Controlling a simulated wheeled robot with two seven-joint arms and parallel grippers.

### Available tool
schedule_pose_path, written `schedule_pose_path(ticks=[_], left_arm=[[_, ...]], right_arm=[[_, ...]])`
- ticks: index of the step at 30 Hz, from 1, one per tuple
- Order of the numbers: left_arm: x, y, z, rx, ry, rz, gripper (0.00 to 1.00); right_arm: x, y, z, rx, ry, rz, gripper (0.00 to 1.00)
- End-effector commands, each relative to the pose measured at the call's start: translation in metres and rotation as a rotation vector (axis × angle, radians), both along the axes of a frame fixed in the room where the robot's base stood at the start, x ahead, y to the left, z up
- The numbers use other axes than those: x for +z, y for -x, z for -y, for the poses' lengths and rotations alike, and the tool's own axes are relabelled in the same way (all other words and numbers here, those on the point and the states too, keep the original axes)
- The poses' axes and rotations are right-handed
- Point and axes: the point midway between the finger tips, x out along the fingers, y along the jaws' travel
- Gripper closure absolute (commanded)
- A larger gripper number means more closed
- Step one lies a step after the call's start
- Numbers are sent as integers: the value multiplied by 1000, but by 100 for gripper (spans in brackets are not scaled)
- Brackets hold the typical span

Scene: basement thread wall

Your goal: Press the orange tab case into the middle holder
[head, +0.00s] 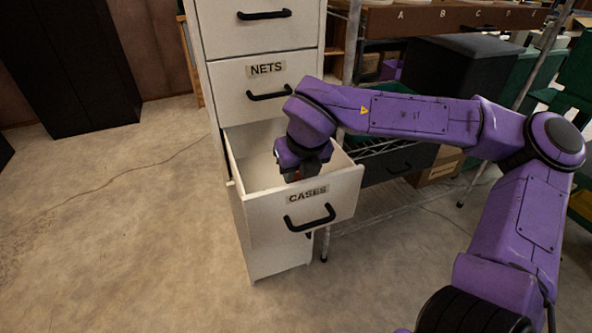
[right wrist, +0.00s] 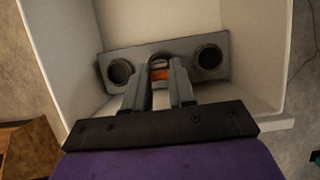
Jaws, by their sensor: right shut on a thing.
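My right gripper (head: 303,172) reaches down into the open drawer (head: 342,207) labelled CASES. In the right wrist view its two fingers (right wrist: 160,80) are closed on the orange tab case (right wrist: 161,74), of which a small orange patch shows between them. The case is at the middle holder (right wrist: 158,62) of a grey holder block, between the left round hole (right wrist: 119,71) and the right round hole (right wrist: 209,57). Both outer holes look dark and empty. The fingers hide most of the case, and I cannot tell how deep it sits. My left gripper is not in view.
The drawer's white walls (right wrist: 62,55) stand close around the gripper. The closed NETS drawer (head: 267,88) is just above. A wire shelf with bins (head: 400,165) stands to the right. The floor (head: 120,220) at the left is clear.

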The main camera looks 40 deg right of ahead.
Motion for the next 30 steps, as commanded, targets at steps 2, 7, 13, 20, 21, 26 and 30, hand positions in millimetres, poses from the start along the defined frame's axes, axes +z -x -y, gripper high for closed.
schedule_pose_path(ticks=[2, 7, 13, 20, 21, 26, 30], left_arm=[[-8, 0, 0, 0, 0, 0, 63], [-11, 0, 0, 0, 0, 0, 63], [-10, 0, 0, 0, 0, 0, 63], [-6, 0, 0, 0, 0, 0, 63], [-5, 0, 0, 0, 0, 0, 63], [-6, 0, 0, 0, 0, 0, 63], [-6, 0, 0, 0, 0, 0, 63]], right_arm=[[-12, 0, 0, 0, 0, 0, 100], [-18, 0, 0, 0, 1, 1, 100], [-17, 0, 0, 0, 1, 1, 100], [-16, -1, 0, 0, 1, 0, 100], [-16, -1, 0, 0, 0, 0, 100], [-17, -1, 0, 0, 0, 1, 100], [-18, -1, 0, 0, 0, 0, 100]])
